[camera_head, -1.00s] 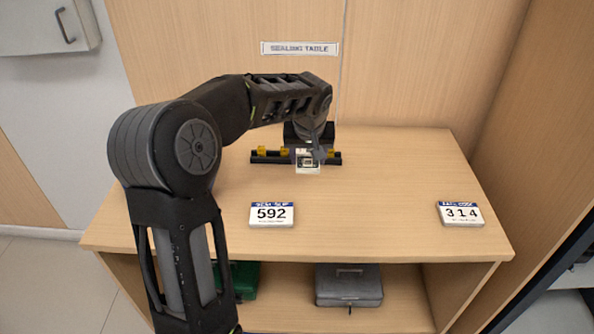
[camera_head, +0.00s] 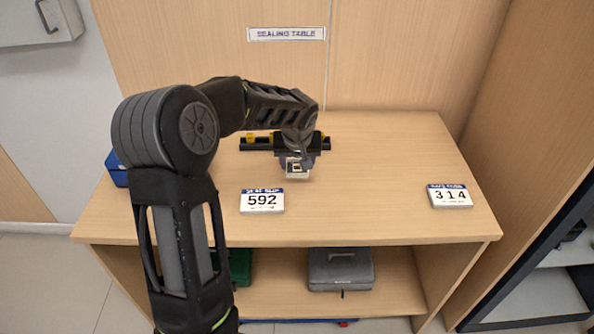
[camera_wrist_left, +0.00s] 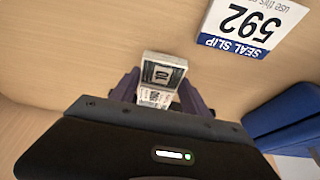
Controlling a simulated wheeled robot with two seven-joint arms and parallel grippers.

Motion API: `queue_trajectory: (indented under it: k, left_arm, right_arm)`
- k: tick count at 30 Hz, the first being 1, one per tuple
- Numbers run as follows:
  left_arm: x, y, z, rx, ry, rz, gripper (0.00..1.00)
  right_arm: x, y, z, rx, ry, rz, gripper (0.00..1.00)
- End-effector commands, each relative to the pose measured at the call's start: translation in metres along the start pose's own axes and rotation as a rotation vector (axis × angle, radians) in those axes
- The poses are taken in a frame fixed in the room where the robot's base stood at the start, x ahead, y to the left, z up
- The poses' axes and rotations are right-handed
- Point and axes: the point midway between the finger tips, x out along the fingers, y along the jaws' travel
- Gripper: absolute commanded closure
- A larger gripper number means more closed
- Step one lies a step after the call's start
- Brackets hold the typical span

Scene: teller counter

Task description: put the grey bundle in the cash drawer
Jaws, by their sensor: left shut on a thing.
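My left gripper (camera_head: 297,160) is shut on a small, pale grey banded bundle (camera_head: 298,173) over the back middle of the wooden sealing table (camera_head: 350,205). In the left wrist view the bundle (camera_wrist_left: 163,71) shows between the two dark fingers, with a printed 10 on its face. Its height above the table is hard to tell. My right gripper is not in view. I cannot make out an open cash drawer in these frames.
Number cards 592 (camera_head: 262,201) and 314 (camera_head: 449,196) are on the table. A blue box (camera_head: 117,168) sits at left. A grey box (camera_head: 341,268) and green box (camera_head: 239,267) are on the shelf below.

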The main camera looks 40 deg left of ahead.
Motion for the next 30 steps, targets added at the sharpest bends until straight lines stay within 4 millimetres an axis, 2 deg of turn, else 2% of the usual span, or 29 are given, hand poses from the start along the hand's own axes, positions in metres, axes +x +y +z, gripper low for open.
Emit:
queue_trajectory:
  k: [6,19,20,27,30]
  left_arm:
    - [0.027,0.000,0.012,0.001,-0.003,-0.001,0.89]
    - [0.034,0.000,0.014,0.001,0.000,0.000,0.89]
    - [0.033,0.000,0.014,0.001,-0.001,0.000,0.45]
    - [0.032,0.000,0.014,0.000,-0.001,0.000,0.26]
    - [0.032,0.000,0.014,0.000,-0.001,0.000,0.24]
  right_arm:
    - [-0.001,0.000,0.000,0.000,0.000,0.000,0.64]
    - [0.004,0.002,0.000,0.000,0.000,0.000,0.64]
    - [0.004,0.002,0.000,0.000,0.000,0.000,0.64]
    - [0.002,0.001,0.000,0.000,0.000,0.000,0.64]
    - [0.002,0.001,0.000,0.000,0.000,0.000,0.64]
